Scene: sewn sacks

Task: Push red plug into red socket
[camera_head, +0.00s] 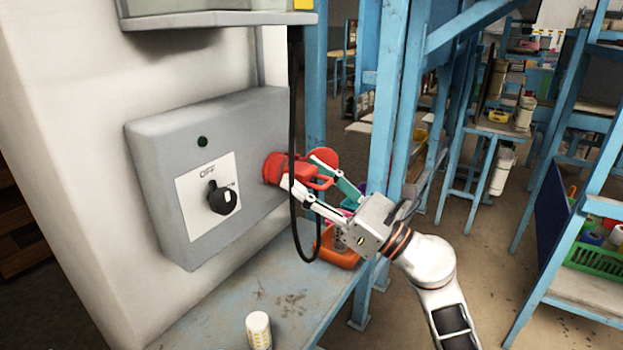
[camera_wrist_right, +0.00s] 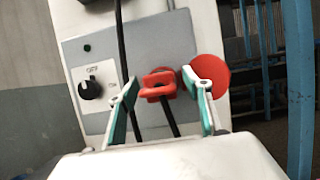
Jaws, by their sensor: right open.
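The red socket (camera_head: 273,167) is on the right side of a grey wall box, with a round red lid (camera_head: 323,158) swung out to the right. In the right wrist view, the socket (camera_wrist_right: 180,76) and lid (camera_wrist_right: 214,72) show behind the red plug (camera_wrist_right: 158,86). The plug (camera_head: 312,180) is at the socket's front, a black cable running down from it; I cannot tell how deep it sits. My right gripper (camera_head: 303,177) is open, its fingers on either side of the plug; in the wrist view (camera_wrist_right: 165,88) gaps show beside it. My left gripper is out of view.
The grey box (camera_head: 165,150) carries a black OFF knob (camera_head: 223,198). A black cable (camera_head: 293,120) hangs before the socket and loops low. Below are a worn blue-grey bench (camera_head: 220,310), a yellow-dotted white cup (camera_head: 258,330) and an orange object (camera_head: 340,256). Blue posts (camera_head: 385,110) stand right.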

